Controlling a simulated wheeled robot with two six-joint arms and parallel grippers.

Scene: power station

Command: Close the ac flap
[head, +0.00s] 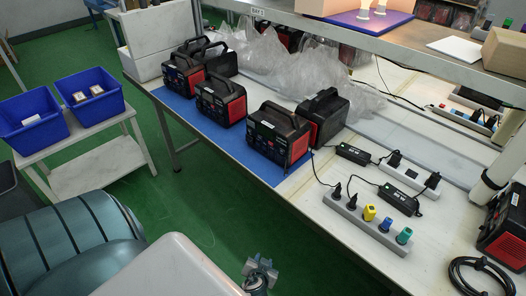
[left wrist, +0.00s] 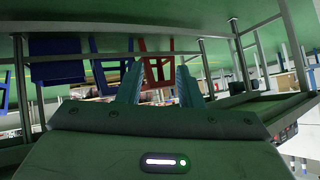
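Several black-and-red power stations stand on a blue mat (head: 182,105) on the workbench. The nearest power station (head: 278,135) is at the mat's front right end. Another power station (head: 505,225) stands at the right edge of the head view. The AC flap is too small to make out on any of them. My left gripper (head: 260,270) is low at the bottom of the head view, in front of the bench and apart from the power stations. In the left wrist view its two fingers (left wrist: 160,86) are spread with nothing between them. My right gripper is not in view.
A white power strip (head: 370,226) with colored plugs and black adapters (head: 398,198) lie right of the mat. A black cable coil (head: 480,274) lies at lower right. Clear plastic wrap (head: 270,60) lies behind. Blue bins (head: 90,97) stand on a side table. Green floor is open before the bench.

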